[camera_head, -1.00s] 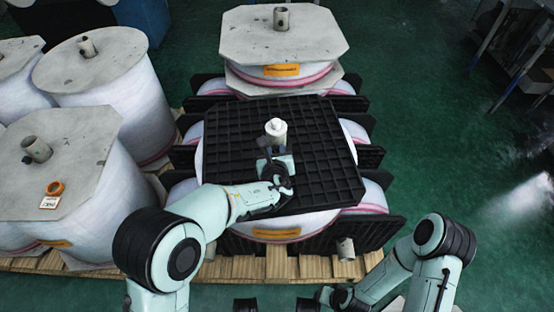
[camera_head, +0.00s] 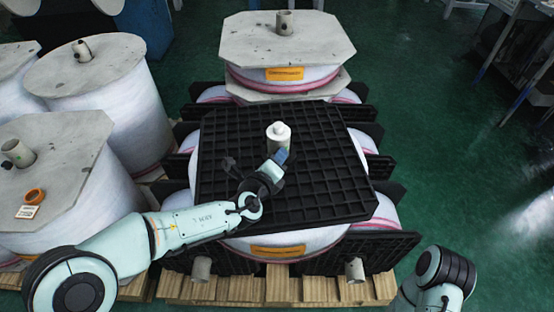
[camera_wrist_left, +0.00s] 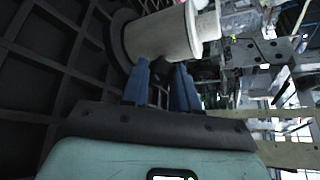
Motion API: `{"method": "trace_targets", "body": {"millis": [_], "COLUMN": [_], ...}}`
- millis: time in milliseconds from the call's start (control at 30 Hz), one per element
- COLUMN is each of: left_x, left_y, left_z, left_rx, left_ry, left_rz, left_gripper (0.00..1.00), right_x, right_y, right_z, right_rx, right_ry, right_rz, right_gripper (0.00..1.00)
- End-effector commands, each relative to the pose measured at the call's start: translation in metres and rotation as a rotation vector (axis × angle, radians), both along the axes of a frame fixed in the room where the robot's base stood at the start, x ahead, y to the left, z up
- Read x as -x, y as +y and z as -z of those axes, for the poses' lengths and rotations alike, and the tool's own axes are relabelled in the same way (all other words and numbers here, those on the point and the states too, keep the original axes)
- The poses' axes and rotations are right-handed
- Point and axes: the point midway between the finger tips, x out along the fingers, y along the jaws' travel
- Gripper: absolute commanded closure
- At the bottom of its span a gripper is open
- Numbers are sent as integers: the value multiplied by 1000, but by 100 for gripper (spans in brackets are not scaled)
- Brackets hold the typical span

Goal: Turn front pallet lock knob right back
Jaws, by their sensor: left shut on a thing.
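The front black pallet (camera_head: 320,185) lies flat with a pale post (camera_head: 278,134) with a white top standing up through its middle. My left gripper (camera_head: 281,157) is close against the front side of this post. In the left wrist view the two blue fingers of my left gripper (camera_wrist_left: 163,66) reach the side of the pale post (camera_wrist_left: 160,36), and the black pallet grid (camera_wrist_left: 50,50) fills the left. The gripper is shut on the lock knob at the post; the knob itself is mostly hidden by the fingers. My right gripper is out of view.
Wrapped film rolls with grey boards (camera_head: 50,165) stand at the left. Another roll with a grey octagonal board (camera_head: 285,45) stands behind. Upright black pallets flank the stack, above a wooden pallet (camera_head: 280,288).

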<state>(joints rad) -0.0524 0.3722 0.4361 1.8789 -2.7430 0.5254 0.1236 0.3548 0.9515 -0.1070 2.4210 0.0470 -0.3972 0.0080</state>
Motion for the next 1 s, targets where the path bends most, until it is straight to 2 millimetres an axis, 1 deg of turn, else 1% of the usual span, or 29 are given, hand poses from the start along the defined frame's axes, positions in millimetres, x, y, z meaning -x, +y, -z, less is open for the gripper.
{"method": "trace_targets", "body": {"millis": [33,200,400,933,967,1000], "left_x": [-1,-1,-1,0,0,0], "left_y": [3,3,2,1,1,1], "left_z": [2,2,1,1,1,1], "left_rx": [27,103,153,170,170,170], "left_ry": [3,2,0,0,0,0], "left_rz": [-7,-6,-5,-3,-3,-3], "left_gripper": [100,100,100,100,61,48], "right_x": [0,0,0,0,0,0], "right_y": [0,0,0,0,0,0], "right_z": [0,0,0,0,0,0], "right_rx": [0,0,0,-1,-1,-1], "right_ry": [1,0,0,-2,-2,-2], "right_rz": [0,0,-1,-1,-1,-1], "right_gripper": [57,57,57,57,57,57]}}
